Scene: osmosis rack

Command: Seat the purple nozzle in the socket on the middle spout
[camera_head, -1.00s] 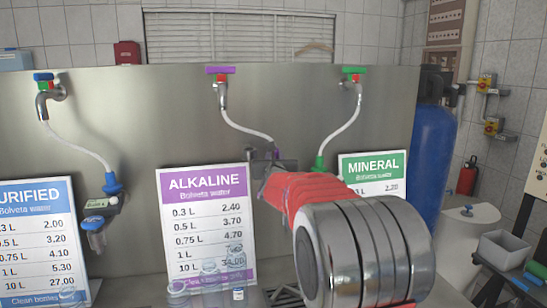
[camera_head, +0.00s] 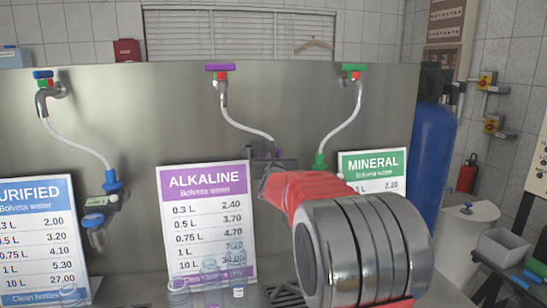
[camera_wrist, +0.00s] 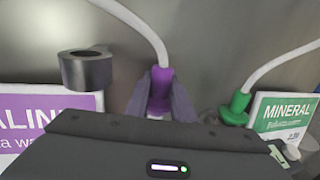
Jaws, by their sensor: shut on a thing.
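The purple nozzle (camera_wrist: 160,92) hangs on the end of a white hose and is between the fingers of my gripper (camera_wrist: 162,100), which is shut on it. In the head view the nozzle (camera_head: 277,153) shows only as a small purple bit above my red arm, by my gripper (camera_head: 272,165). The socket (camera_wrist: 86,68), a dark ring on the steel panel, sits to the left of the nozzle in the wrist view, apart from it. Its opening faces up. The middle spout is the tap with the purple handle (camera_head: 220,68), higher on the panel.
A green nozzle (camera_wrist: 236,107) on its hose is to the right, near the MINERAL sign (camera_head: 373,170). The ALKALINE sign (camera_head: 206,215) stands left of my arm. A blue nozzle (camera_head: 111,184) hangs further left. Clear bottles (camera_head: 210,270) stand low in front.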

